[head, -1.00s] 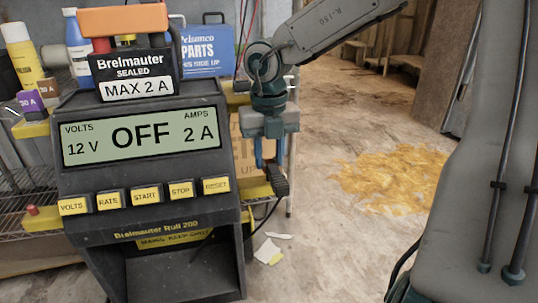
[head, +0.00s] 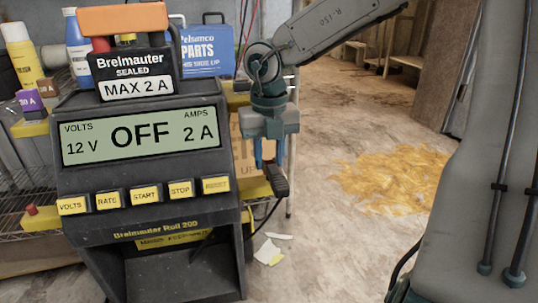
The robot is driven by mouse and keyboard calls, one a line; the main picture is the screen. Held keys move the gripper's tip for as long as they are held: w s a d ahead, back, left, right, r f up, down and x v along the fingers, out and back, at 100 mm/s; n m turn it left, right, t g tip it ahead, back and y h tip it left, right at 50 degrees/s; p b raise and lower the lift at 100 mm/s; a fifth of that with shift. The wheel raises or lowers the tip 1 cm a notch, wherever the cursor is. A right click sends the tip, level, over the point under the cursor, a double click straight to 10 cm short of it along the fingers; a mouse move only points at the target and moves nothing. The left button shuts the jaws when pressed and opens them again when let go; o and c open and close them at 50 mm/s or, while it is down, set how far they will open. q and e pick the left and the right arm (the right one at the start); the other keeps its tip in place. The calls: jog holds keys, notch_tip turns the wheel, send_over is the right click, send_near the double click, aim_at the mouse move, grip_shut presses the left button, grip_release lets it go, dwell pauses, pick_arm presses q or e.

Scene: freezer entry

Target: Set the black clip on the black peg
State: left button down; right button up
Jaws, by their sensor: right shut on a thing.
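My right gripper (head: 269,162) hangs pointing down, just right of the battery charger. It is shut on the black clip (head: 278,181), which sticks out below the fingers. A black cable runs from below the clip toward the charger. The clip is in front of the right end of a yellow block (head: 254,190) beside the charger. I cannot make out the black peg; the clip and gripper may hide it. I cannot tell whether the clip touches the block. My left gripper is not in view.
The charger (head: 140,215) reads OFF, 12 V, 2 A. A sealed battery (head: 133,66) with an orange top stands on it. A yellow block with a red peg (head: 32,210) is at the left. Shelves with bottles and a blue case (head: 207,50) stand behind. The floor at right is open, with a yellowish patch (head: 392,177).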

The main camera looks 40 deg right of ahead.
jog(key=shift+f+b, duration=0.4)
jog(key=shift+f, duration=0.1)
jog(key=o, duration=1.1)
notch_tip(320, 180, up, 11)
jog(key=p, duration=1.1)
jog(key=shift+f, duration=0.1)
